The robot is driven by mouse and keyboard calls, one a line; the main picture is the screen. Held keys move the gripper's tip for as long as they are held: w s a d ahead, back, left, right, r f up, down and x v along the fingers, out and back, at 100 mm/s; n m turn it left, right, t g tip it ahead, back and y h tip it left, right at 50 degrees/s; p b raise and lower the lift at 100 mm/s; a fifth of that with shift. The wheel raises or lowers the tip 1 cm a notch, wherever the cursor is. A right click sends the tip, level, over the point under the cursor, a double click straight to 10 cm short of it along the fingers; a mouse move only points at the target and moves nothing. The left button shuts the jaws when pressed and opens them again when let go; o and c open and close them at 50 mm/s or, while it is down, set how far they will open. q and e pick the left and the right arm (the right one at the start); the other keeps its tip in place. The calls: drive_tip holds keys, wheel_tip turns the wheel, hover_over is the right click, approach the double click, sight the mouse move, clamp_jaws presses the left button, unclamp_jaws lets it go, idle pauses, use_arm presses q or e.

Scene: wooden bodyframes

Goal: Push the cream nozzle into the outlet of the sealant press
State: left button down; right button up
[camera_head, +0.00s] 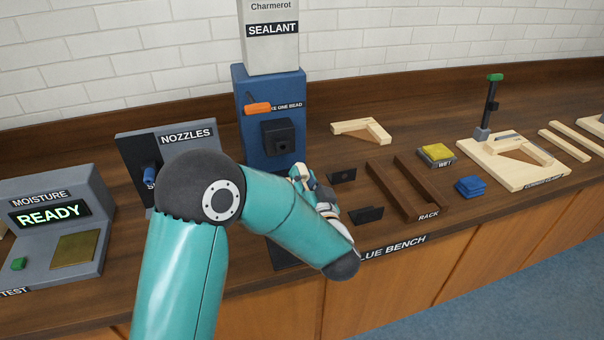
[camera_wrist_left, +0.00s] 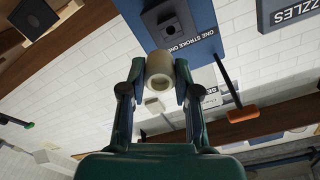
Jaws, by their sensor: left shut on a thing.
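The blue sealant press (camera_head: 262,85) stands at the back of the bench, with its black square outlet block (camera_head: 282,136) on the front. My left gripper (camera_head: 303,180) is in front of the press, below and slightly right of the outlet, partly hidden by my teal forearm. In the left wrist view, my left gripper (camera_wrist_left: 159,85) is shut on the cream nozzle (camera_wrist_left: 159,66), a short hollow cylinder. The outlet (camera_wrist_left: 168,22) shows just beyond the nozzle there, and they look apart, though the depth of the gap is unclear. My right gripper is not in view.
An orange lever handle (camera_head: 257,109) sticks out above the outlet. The grey nozzles stand (camera_head: 186,134) is left of the press, beside the moisture tester (camera_head: 85,188). A brown rack (camera_head: 425,205) and small dark brackets (camera_head: 367,214) lie to the right.

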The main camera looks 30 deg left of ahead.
use_arm(q)
drive_tip(key=shift+s+a, duration=0.25)
drive_tip(key=shift+s+a+r, duration=0.1)
drive_tip(key=shift+s+a, duration=0.1)
drive_tip(key=shift+a, duration=0.1)
drive_tip(key=shift+n, duration=0.4)
drive_tip(key=shift+x, duration=2.9)
drive_tip(key=shift+a, duration=0.1)
drive_tip(key=shift+s+b, duration=0.1)
drive_tip(key=shift+b, duration=0.3)
drive_tip(key=shift+x, duration=1.35)
